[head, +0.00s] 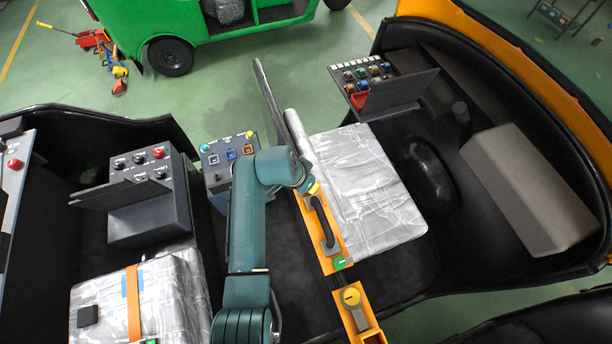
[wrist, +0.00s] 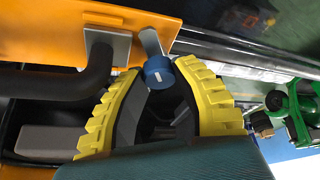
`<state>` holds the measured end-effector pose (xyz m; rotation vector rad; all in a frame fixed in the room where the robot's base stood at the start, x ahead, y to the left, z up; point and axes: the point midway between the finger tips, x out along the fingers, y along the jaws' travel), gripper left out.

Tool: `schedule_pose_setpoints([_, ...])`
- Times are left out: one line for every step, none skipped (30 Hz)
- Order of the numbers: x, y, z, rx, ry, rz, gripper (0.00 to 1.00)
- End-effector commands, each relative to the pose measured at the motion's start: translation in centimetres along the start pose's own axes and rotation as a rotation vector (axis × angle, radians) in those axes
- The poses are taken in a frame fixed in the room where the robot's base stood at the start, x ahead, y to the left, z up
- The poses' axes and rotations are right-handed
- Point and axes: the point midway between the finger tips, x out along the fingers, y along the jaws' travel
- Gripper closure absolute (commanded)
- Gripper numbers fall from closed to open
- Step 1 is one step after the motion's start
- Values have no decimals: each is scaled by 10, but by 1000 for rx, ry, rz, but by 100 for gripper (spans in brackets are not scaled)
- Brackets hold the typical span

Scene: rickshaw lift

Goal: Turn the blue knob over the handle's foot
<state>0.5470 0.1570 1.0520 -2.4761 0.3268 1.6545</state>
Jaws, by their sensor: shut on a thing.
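The blue knob (wrist: 159,71) sits on a short grey stem that comes out of the orange panel (wrist: 40,40) in the wrist view. It lies beside the foot of the dark handle (wrist: 60,82). My gripper (wrist: 158,84) has its yellow-padded fingers on either side of the knob and is shut on it. In the head view my gripper (head: 309,187) is at the upper end of the orange panel (head: 333,257), by the top of the black handle (head: 323,222). The knob is hidden there behind my gripper.
A silver-wrapped seat block (head: 370,190) stands right of the panel. A grey control box (head: 225,160) with coloured buttons is left of my gripper. A green vehicle (head: 180,30) stands behind on open floor.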

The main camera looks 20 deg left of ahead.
Motion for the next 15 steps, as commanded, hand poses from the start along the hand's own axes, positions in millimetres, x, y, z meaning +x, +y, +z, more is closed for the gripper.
schedule_pose_setpoints([-4, 1, -2, -37, 0, -16, 100])
schedule_pose_setpoints([-4, 2, -2, -63, -1, -26, 100])
schedule_pose_setpoints([-3, 2, -2, -98, -1, -41, 100])
schedule_pose_setpoints([-3, 2, -2, -125, -1, -51, 100])
schedule_pose_setpoints([-3, 2, -2, -151, -1, -62, 100])
schedule_pose_setpoints([-3, 2, -2, -185, -1, -78, 100])
schedule_pose_setpoints([-3, 2, -2, -212, -1, -88, 100])
schedule_pose_setpoints([-3, 2, -1, -238, -1, -99, 100])
schedule_pose_setpoints([-3, 2, -2, -273, 0, -114, 100])
schedule_pose_setpoints([-3, 2, -2, -299, 0, -125, 100])
schedule_pose_setpoints([-3, 2, -2, -325, 0, -136, 100])
schedule_pose_setpoints([-3, 2, -2, -360, 0, -150, 100])
schedule_pose_setpoints([-2, 2, -2, -386, 0, -162, 100])
schedule_pose_setpoints([-2, 2, -2, -412, 1, -172, 100])
schedule_pose_setpoints([-2, 2, -2, -447, 0, -187, 100])
